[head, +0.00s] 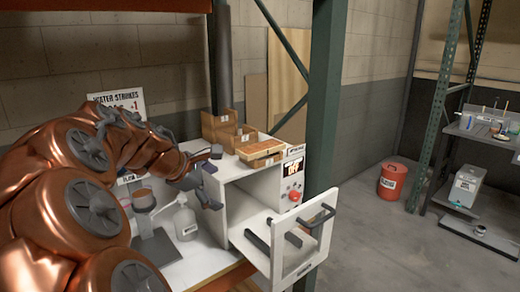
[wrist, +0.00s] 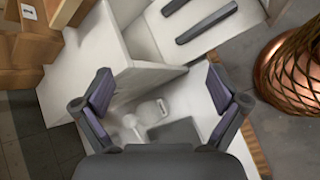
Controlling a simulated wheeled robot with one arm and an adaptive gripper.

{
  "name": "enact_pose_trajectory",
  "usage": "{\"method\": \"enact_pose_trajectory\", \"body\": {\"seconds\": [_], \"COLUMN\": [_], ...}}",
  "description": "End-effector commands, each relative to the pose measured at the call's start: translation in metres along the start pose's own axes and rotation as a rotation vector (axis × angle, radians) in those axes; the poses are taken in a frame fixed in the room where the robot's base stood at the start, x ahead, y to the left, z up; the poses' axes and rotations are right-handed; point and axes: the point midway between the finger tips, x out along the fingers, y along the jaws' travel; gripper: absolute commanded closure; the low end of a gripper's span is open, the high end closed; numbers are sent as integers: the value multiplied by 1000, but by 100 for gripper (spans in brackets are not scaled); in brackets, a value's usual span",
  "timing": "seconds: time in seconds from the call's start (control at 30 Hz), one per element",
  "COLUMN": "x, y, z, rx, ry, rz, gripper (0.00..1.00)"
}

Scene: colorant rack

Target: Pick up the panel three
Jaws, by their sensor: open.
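Several flat wooden panels or boxes are in the head view, and I cannot tell which one is panel three. A light wooden panel (head: 260,148) lies on top of the white cabinet (head: 245,168). Taller panels (head: 288,82) lean against the back wall. My gripper (head: 211,178) is beside the cabinet's left side. In the wrist view my gripper (wrist: 160,88) is open and empty, its two dark pads apart, with the white cabinet top and a white bottle below.
The cabinet's door (head: 303,245) stands open, with a dark handle. The floor to the right is clear around a red bucket (head: 392,180).

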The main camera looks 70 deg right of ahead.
Motion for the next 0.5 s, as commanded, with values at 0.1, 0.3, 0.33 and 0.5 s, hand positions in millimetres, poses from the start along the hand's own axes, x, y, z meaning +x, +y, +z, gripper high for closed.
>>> {"method": "enact_pose_trajectory", "body": {"seconds": [0.1, 0.3, 0.33, 0.5], "x": [16, 41, 44, 61], "y": [38, 93, 100, 126], "z": [24, 55, 59, 72], "rx": [-122, -369, -404, -564], "ry": [-105, -267, -287, -370], "rz": [31, 51, 52, 39], "gripper": [3, 3, 3, 3]}}
